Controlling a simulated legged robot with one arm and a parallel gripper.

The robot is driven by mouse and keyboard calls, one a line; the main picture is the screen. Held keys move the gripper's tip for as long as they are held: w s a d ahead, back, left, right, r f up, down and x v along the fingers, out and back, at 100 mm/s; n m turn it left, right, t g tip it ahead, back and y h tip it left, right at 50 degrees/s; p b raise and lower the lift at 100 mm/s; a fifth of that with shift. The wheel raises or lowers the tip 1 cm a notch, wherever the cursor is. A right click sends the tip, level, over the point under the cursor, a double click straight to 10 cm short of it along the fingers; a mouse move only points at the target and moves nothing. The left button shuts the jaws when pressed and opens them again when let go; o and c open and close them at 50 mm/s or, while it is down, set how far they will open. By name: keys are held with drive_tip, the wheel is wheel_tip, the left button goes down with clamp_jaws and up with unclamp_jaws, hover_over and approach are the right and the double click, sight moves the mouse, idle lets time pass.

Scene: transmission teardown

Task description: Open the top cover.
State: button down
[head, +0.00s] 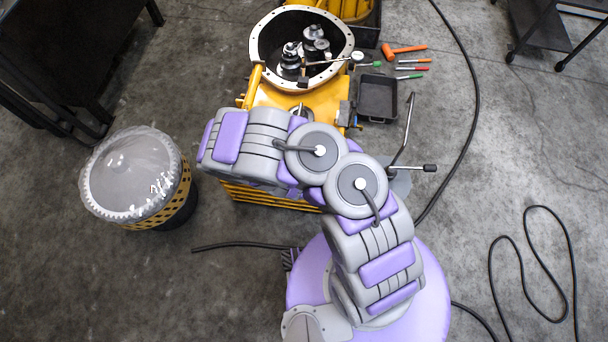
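A yellow transmission housing (275,90) stands at the top centre. Its round pale flange (262,24) is open upward, and dark and metallic gear parts (312,42) show inside. No separate cover lies over this opening. A black and yellow drum (180,200) stands at the left, with a round grey top (125,175) under clear, crinkled plastic. I cannot tell which part the task calls the top cover. My purple and grey arm reaches over the lower part of the housing and hides some of it. My gripper is not visible.
A black tray (378,97) and several hand tools, including an orange mallet (403,49), lie right of the housing. A metal stand with a lever (408,140) is close to my arm. Black cables (476,100) cross the floor. A dark bench (60,50) is at upper left.

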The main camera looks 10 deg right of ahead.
idle(0.4)
drive_tip(key=c, duration=1.2)
unclamp_jaws()
drive_tip(key=shift+o, duration=0.2)
drive_tip(key=shift+s, duration=0.1)
drive_tip(key=p+v, duration=1.5)
drive_tip(key=v, duration=0.2)
drive_tip(key=shift+p, duration=0.4)
drive_tip(key=shift+a+r, duration=0.1)
